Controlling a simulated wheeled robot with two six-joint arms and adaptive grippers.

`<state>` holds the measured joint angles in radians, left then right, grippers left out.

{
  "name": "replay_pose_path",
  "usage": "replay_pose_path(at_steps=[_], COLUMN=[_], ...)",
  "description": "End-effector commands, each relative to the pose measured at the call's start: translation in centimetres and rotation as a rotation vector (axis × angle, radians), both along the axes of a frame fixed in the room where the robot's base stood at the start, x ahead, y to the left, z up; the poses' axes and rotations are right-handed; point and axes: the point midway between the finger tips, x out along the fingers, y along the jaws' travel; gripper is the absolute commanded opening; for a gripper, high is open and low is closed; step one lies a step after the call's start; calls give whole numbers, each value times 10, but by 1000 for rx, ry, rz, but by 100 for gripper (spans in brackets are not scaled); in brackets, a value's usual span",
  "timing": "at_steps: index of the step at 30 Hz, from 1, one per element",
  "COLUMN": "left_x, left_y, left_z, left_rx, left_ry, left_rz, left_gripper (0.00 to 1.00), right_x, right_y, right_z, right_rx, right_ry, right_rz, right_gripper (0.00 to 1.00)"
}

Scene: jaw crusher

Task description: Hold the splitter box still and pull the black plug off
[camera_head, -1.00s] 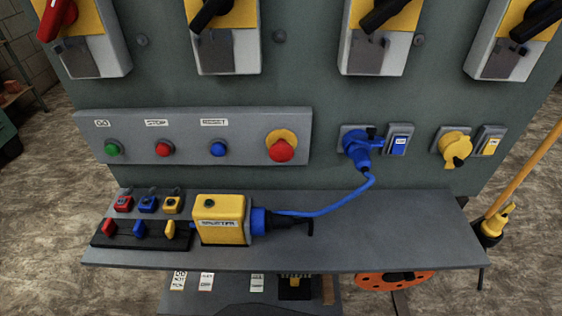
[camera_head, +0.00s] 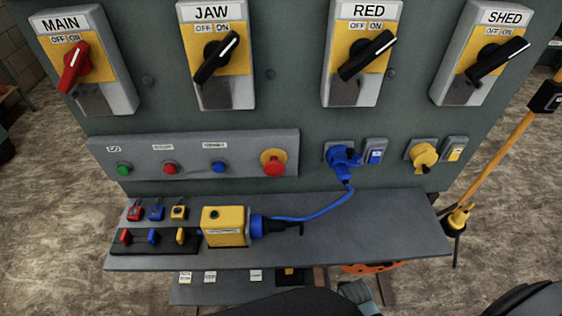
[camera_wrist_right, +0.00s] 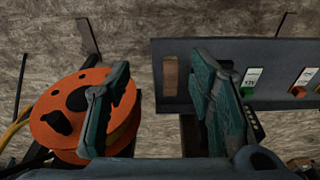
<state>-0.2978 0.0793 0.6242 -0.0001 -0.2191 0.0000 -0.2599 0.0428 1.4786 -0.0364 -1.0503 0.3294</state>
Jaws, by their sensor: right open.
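The yellow splitter box (camera_head: 225,227) stands on the grey shelf (camera_head: 345,246) in the head view. A blue connector with a black plug (camera_head: 284,224) sits at its right side. A blue cable (camera_head: 325,212) runs from there up to a blue socket connector (camera_head: 343,158) on the panel. In the right wrist view my right gripper (camera_wrist_right: 160,105) is open and empty, its two fingers wide apart. It is below the shelf, apart from the box and plug. In the head view part of my right arm shows at the bottom edge. My left gripper is not in view.
Coloured padlocks (camera_head: 156,213) sit left of the box. An orange reel (camera_wrist_right: 82,115) and a lower tray (camera_wrist_right: 270,60) are near my right gripper. The shelf's right part is clear.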

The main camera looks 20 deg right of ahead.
Motion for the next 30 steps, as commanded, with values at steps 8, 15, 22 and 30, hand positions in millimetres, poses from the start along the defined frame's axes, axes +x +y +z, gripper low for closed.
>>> replay_pose_path(at_steps=[8,15,22,30], left_x=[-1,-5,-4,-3], left_y=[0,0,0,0], left_z=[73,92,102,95], left_rx=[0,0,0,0], left_ry=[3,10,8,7], left_rz=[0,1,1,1], left_gripper=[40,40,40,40], right_x=[42,142,195,199], right_y=[9,59,101,106], right_z=[174,251,329,304], right_rx=[29,170,187,178], right_ry=[-49,23,78,85], right_rz=[-177,-933,-1439,-1519], right_gripper=[49,49,49,49])
